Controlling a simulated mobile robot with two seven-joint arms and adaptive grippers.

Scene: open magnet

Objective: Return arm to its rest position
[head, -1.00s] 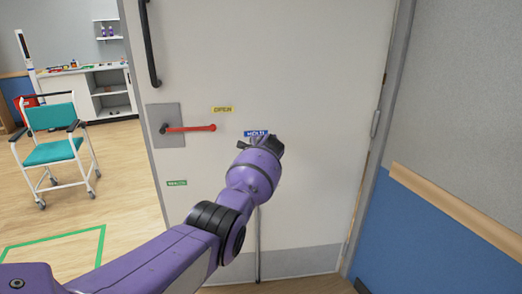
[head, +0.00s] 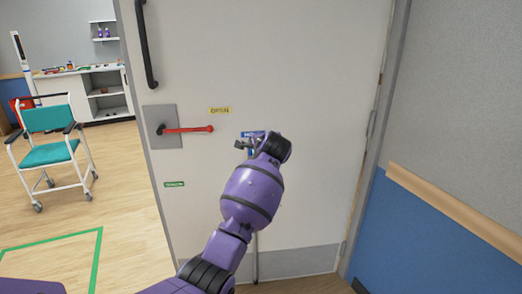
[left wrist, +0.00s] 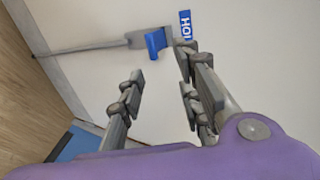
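My left arm is purple and comes in from the bottom of the head view. Its left gripper (head: 243,142) is in front of the white door, near the blue label. In the left wrist view the left gripper's fingers (left wrist: 160,85) are apart with nothing between them. Beyond them are a grey rod with a blue end (left wrist: 157,43) and a blue label (left wrist: 185,24) on the door. The rod's lower part (head: 256,250) shows below my arm in the head view. My right gripper is not in view.
The white door (head: 320,100) has a red lever handle (head: 188,129), a black pull bar (head: 147,45) and a yellow label (head: 219,110). A teal wheeled chair (head: 48,150) stands left on open floor. A wall with a wooden rail (head: 450,205) is at right.

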